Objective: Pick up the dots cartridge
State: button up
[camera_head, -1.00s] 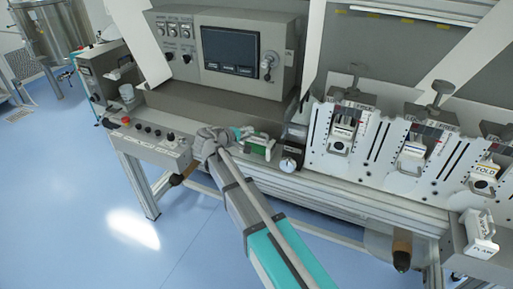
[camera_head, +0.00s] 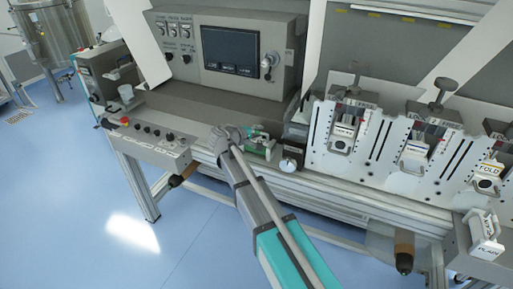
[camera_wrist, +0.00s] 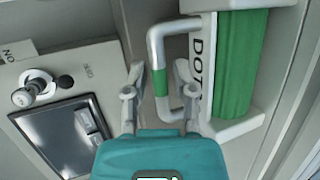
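The dots cartridge (camera_wrist: 237,65) shows in the wrist view as a white block with a green panel, the letters "DOT" and a grey loop handle (camera_wrist: 160,82) with a green band. My gripper (camera_wrist: 157,88) is open, with one finger on each side of the handle's bar in the picture. I cannot tell whether the fingers are deep enough to surround it or touch it. In the head view the green-and-white cartridge (camera_head: 262,146) sits on the machine ledge just right of my wrist. My fingers are hidden there.
Several white slotted stations fill the machine's right side. A button panel (camera_head: 150,134) lies to the left. A control console with a screen (camera_head: 231,50) rises behind, and its screen also shows in the wrist view (camera_wrist: 68,135).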

dwell(0.4)
grip_shut()
jog(key=shift+r, duration=0.2)
dwell(0.3)
notch_tip(320, 180, up, 10)
jog(key=p, duration=1)
jog(key=shift+f, duration=0.2)
dwell(0.4)
